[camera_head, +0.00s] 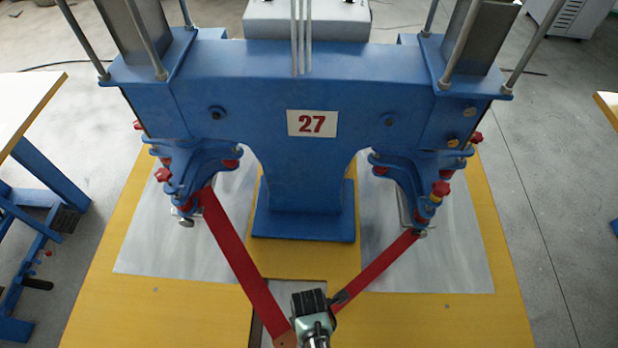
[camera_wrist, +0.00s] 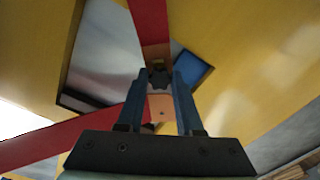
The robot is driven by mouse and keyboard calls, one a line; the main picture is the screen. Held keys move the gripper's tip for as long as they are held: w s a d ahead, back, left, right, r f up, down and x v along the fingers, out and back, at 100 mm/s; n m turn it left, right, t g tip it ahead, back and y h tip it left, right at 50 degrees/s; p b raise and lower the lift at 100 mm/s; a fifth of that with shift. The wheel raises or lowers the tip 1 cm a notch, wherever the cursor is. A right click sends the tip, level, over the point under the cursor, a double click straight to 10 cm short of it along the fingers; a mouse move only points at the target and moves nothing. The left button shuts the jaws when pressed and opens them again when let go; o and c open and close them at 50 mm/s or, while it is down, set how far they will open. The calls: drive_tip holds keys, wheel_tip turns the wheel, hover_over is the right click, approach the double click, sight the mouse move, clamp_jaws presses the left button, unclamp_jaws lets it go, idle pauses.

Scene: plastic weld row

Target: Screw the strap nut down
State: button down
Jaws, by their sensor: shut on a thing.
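In the wrist view my gripper (camera_wrist: 159,82) has its two blue-grey fingers closed around a small dark piece at their tips, which looks like the strap nut (camera_wrist: 158,77). The fingers hide most of it, so I cannot tell how far down it sits. A tan strap end (camera_wrist: 160,106) shows between the fingers, and a brown strap end (camera_wrist: 155,52) lies just beyond the tips. Two red straps, left (camera_head: 236,258) and right (camera_head: 378,270), slant from the machine's heads towards the bottom centre in the head view. There my gripper's dark body (camera_head: 309,303) hides where they meet.
The blue machine (camera_head: 310,180) marked 27 stands over the yellow table (camera_head: 180,315), with grey plates left (camera_head: 160,250) and right (camera_head: 455,255). Its two heads with red knobs overhang the plates.

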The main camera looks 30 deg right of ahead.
drive_tip(key=m, duration=0.7)
drive_tip(key=shift+m+p, duration=0.4)
drive_tip(key=m, duration=0.7)
drive_tip(key=shift+m, duration=0.3)
drive_tip(key=c, duration=0.6)
unclamp_jaws()
